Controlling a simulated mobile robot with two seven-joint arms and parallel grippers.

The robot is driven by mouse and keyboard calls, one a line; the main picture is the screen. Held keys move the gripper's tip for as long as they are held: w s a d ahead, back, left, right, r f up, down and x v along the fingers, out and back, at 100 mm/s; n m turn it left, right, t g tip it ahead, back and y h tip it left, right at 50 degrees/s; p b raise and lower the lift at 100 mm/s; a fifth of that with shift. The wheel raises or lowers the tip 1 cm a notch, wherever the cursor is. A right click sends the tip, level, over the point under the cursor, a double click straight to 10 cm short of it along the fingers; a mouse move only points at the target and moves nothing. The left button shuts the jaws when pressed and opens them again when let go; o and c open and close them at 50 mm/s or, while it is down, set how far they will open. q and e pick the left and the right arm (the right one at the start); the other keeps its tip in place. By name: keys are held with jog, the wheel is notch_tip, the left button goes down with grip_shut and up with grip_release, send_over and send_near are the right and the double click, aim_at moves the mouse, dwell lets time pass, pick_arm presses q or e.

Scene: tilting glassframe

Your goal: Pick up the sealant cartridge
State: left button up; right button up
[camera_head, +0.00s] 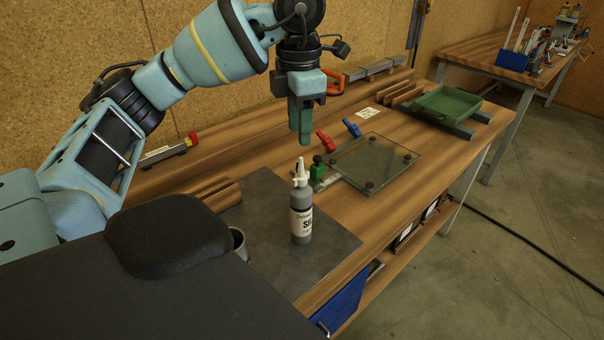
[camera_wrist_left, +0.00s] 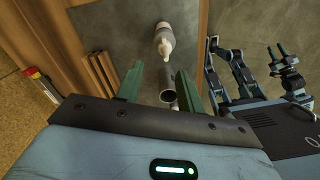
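The sealant cartridge (camera_head: 301,222) is a grey bottle with a white label and a white pointed nozzle. It stands upright on the dark mat in the head view, and also shows at the top of the left wrist view (camera_wrist_left: 164,38). My left gripper (camera_head: 300,138) points down above the bench, with its green fingertips higher than the nozzle. Its two fingers stand apart in the left wrist view (camera_wrist_left: 158,78), with nothing gripped between them.
A grey cup (camera_head: 240,243) stands near the mat's left edge, partly hidden. Wooden strips (camera_head: 212,194) lie behind it. A green tray (camera_head: 447,104) is farther back. The mat around the cartridge is clear.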

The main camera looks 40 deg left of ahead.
aim_at(301, 159)
jog(key=shift+s+f, duration=0.1)
